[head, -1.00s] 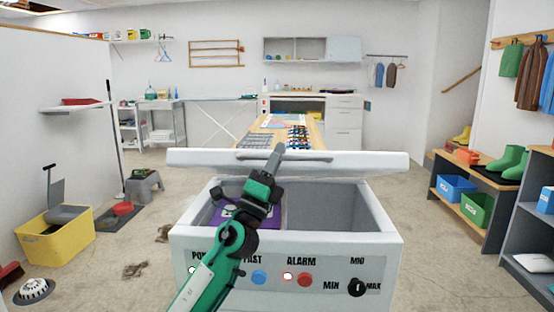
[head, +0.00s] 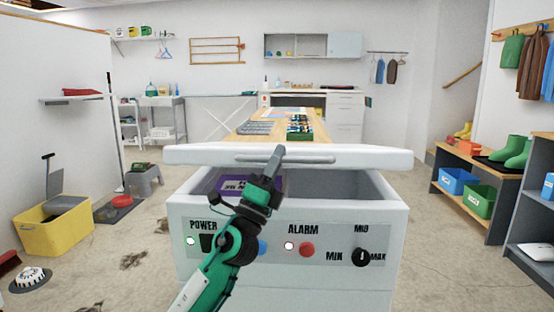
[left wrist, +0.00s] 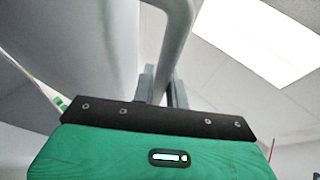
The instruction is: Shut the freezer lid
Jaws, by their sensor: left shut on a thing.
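A grey bar handle (head: 312,160) runs along the lid's front edge. My left gripper (head: 274,160) is shut on this handle, near its middle. In the left wrist view, the handle (left wrist: 178,35) passes between the fingers (left wrist: 162,88), beside the pale lid (left wrist: 80,40). A purple package (head: 207,185) lies inside the freezer, partly hidden by my arm. My right gripper is out of view.
A long bench (head: 250,138) with trays stands behind the freezer. A yellow mop bucket (head: 55,232) is at the left. Shelves with blue and green bins (head: 478,201) and boots stand at the right.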

